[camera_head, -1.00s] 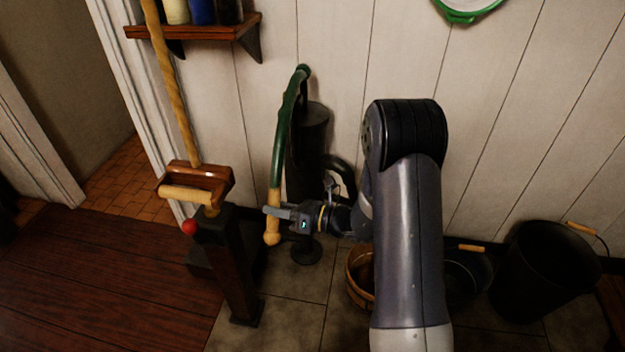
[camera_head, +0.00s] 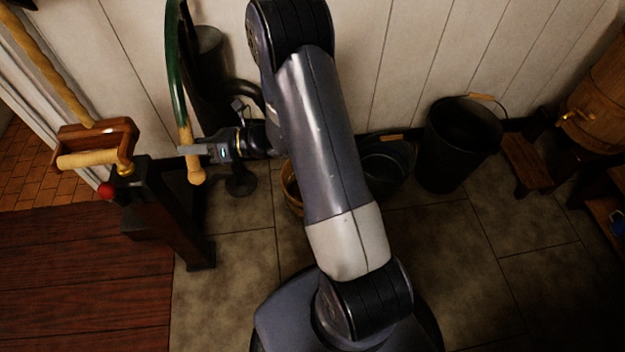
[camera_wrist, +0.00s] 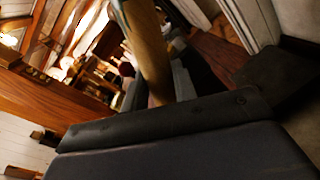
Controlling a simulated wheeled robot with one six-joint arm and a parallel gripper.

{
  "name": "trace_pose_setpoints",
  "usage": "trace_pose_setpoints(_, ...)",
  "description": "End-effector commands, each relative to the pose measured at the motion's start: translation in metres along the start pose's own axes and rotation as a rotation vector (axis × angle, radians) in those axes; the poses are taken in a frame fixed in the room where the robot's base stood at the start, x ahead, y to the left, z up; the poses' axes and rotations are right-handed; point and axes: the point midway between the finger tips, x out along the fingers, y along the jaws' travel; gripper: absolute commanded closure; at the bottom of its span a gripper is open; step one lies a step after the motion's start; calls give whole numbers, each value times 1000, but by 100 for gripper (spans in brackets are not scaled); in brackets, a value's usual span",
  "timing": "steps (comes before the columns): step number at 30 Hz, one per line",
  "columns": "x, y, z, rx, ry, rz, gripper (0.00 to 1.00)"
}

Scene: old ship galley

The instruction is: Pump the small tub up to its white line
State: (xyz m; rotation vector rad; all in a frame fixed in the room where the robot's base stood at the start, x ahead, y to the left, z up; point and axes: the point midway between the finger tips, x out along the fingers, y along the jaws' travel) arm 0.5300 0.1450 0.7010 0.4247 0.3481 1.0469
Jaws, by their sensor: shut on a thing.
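The pump (camera_head: 208,62) stands against the wall, dark, with a curved spout (camera_head: 246,92). Its long green lever (camera_head: 176,75) hangs down and ends in a pale wooden grip (camera_head: 186,136). My gripper (camera_head: 192,151) is shut on this grip, just above its rounded end. In the wrist view the wooden grip (camera_wrist: 148,50) runs up between the jaws. A small wooden tub (camera_head: 291,190) sits on the floor below the spout, to the right of the pump foot. My arm covers most of it. I cannot see its water level or white line.
A post with a wooden crank handle (camera_head: 92,158) and red knob stands close left of my gripper. A dark pan (camera_head: 388,165), a black bucket (camera_head: 458,150), a low wooden stool (camera_head: 527,160) and a barrel (camera_head: 600,105) line the wall to the right. Tiled floor (camera_head: 450,260) in front is clear.

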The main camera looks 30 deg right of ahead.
Motion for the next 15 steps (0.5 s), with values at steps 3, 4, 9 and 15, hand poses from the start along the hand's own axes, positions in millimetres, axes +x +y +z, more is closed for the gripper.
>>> trace_pose_setpoints(3, 0, 2, 2, 4, 0, -1, 100)
trace_pose_setpoints(4, -1, 4, 4, 9, 1, 0, 100)
trace_pose_setpoints(9, -3, 22, 20, 73, 10, 1, 100)
trace_pose_setpoints(15, -6, 41, 35, 155, 20, 1, 100)
